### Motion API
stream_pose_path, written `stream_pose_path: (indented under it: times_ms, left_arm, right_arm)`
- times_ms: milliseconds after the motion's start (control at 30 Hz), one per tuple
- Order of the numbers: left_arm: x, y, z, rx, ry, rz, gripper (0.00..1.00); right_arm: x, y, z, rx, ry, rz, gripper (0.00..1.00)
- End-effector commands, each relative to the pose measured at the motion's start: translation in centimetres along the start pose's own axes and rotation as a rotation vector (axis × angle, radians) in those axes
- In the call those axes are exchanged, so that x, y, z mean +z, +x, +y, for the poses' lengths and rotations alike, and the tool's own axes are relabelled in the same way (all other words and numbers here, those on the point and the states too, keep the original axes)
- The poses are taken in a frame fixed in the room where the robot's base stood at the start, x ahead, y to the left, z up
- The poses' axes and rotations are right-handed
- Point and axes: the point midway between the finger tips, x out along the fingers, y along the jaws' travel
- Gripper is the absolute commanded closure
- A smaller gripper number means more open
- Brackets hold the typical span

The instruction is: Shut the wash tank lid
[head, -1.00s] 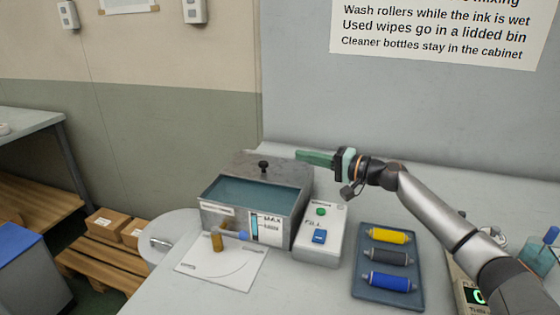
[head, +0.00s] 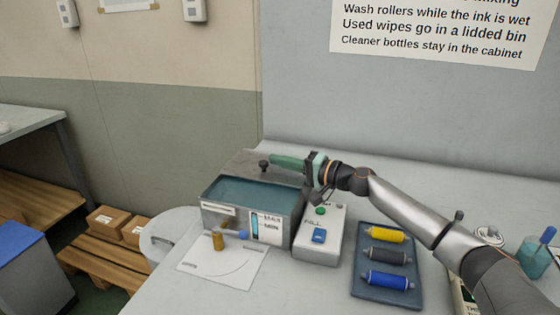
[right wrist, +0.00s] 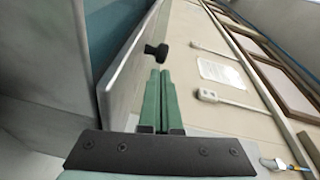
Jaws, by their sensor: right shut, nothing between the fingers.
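The grey wash tank (head: 222,212) stands open on the bench, and teal liquid shows inside. Its grey lid (head: 240,163) is at the back of the tank, clear of the opening, with a black knob (head: 264,166) on it. My right gripper (head: 274,160) is shut and empty, its green fingers beside the knob on the right. In the right wrist view the closed fingertips (right wrist: 160,72) point toward the knob (right wrist: 155,52), with a small gap, and the lid panel (right wrist: 130,75) lies along the left of the fingers. My left gripper is not in view.
A control box (head: 318,240) with green and blue buttons stands right of the tank. A blue tray (head: 357,290) of yellow, grey and blue rollers lies further right. A white sheet (head: 225,272) lies in front of the tank. The wall is behind.

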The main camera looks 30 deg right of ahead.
Motion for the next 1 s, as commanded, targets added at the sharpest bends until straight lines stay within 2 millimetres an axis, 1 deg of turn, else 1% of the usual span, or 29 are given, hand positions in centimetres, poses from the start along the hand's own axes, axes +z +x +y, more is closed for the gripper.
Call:
stream_pose_path:
  times_ms: [133, 233, 600, 700, 833, 1000]
  left_arm:
    - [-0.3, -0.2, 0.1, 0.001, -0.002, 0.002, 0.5]
    - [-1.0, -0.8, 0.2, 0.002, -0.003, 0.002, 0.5]
    - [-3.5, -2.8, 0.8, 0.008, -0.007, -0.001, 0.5]
    - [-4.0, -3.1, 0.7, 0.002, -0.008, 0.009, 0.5]
    - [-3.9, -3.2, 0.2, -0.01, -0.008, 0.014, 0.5]
    - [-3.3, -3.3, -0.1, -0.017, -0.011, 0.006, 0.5]
  right_arm:
    - [0.5, -0.1, -0.1, 0.003, 0.001, -0.003, 1.0]
    - [1.6, -0.3, -0.3, 0.005, 0.001, -0.004, 1.0]
    - [8.0, -1.9, -1.8, 0.004, 0.004, -0.006, 1.0]
    - [9.3, -2.2, -1.9, 0.003, 0.004, -0.004, 1.0]
    - [10.3, -2.5, -1.9, 0.001, 0.002, -0.001, 1.0]
    - [10.5, -2.5, -1.8, 0.0, 0.001, -0.001, 1.0]
